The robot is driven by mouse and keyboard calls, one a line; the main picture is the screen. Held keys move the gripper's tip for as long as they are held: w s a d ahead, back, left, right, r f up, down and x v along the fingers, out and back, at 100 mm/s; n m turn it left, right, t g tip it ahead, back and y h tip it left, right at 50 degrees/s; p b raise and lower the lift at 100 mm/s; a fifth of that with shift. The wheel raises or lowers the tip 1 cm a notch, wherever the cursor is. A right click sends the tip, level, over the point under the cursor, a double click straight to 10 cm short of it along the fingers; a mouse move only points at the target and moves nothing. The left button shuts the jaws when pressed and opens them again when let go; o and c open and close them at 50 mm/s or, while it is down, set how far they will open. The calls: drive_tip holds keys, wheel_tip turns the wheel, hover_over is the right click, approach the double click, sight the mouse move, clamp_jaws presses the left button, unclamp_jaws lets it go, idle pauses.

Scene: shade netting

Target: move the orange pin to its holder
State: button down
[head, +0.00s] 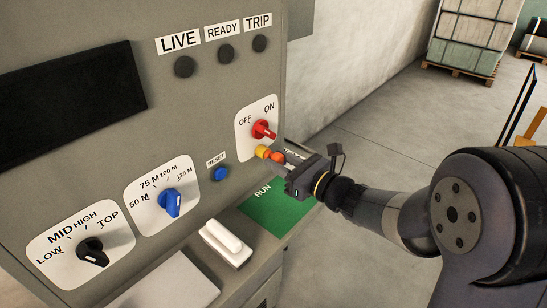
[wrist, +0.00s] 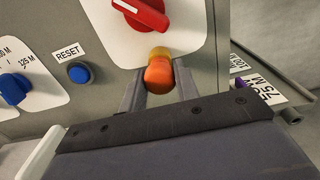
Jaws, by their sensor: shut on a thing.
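The orange pin (head: 277,157) is in my gripper (head: 283,161), in front of the panel below the red OFF/ON knob (head: 264,130). In the wrist view its rounded orange end (wrist: 158,75) shows between the two fingers. A yellow rounded piece (head: 262,151) shows just beyond the orange; it also shows in the wrist view (wrist: 159,53). I cannot tell whether it is part of the pin or a separate thing. A labelled strip (wrist: 262,88) with a small purple piece (wrist: 241,84) is at right in the wrist view. I cannot tell which place is the orange pin's holder.
The panel also carries a blue RESET button (head: 221,174), a blue knob (head: 172,202) and a black knob (head: 92,252). Below are a green RUN plate (head: 275,206) and a white block (head: 226,243). Open floor lies to the right.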

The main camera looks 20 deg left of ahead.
sight(281, 162)
drive_tip(key=shift+v, duration=0.8)
drive_tip(key=shift+b+v, duration=0.45)
drive_tip(key=shift+v, duration=1.4)
drive_tip(key=shift+d, duration=0.1)
drive_tip(key=shift+v, duration=1.9)
